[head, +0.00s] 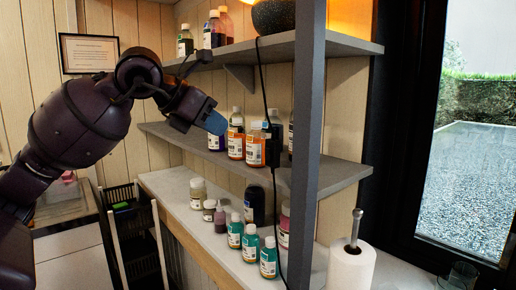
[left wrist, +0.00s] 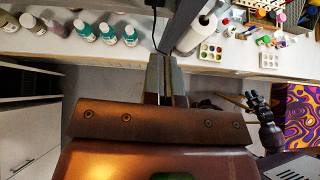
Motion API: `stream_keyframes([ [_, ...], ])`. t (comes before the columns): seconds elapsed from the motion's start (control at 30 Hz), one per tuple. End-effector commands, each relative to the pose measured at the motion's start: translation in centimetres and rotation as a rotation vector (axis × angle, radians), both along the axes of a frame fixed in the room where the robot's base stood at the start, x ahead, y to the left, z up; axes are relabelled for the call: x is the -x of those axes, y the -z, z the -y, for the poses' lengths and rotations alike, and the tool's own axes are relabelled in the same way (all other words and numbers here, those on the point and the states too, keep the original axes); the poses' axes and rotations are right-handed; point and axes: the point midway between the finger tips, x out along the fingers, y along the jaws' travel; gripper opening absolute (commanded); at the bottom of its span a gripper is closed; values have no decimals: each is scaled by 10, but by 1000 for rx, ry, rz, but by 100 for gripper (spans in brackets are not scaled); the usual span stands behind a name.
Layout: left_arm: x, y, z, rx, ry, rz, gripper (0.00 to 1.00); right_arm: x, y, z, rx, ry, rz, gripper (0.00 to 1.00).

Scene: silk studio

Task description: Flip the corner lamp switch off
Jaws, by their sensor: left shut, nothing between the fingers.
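The corner lamp (head: 273,17) is a dark, speckled rounded body on the top shelf, cut off by the picture's top edge. Warm light glows on the wall behind it. Its black cord (head: 262,80) hangs down in front of the shelves. A small dark inline switch (head: 272,152) sits on the cord beside the middle shelf's bottles. My left gripper (head: 216,123) is left of the switch, apart from it, with its blue-grey fingers shut and empty. In the left wrist view the shut fingers (left wrist: 166,75) point toward the counter, near the cord (left wrist: 154,28). The switch's position is too small to tell.
A grey upright post (head: 306,120) stands just right of the cord. Bottles (head: 255,147) crowd the middle shelf (head: 330,178); more stand on the counter below. A paper roll (head: 351,268) stands at right. What seems my right arm (left wrist: 269,134) shows at right, its jaws unclear.

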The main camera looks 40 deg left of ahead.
Motion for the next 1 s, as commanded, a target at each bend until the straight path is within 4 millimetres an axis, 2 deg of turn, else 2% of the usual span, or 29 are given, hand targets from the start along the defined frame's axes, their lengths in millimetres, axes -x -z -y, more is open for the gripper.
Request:
stream_keyframes([
  [0.17, 3, 7, -7, -12, -43, -51, 0, 0, 0, 0, 0, 0, 0, 36],
  [0.63, 1, 9, -6, -2, -47, -55, 0, 0, 0, 0, 0, 0, -1, 36],
  [1.0, -31, 35, 2, -1, -46, -53, 0, 0, -2, 0, 0, 0, 1, 36],
])
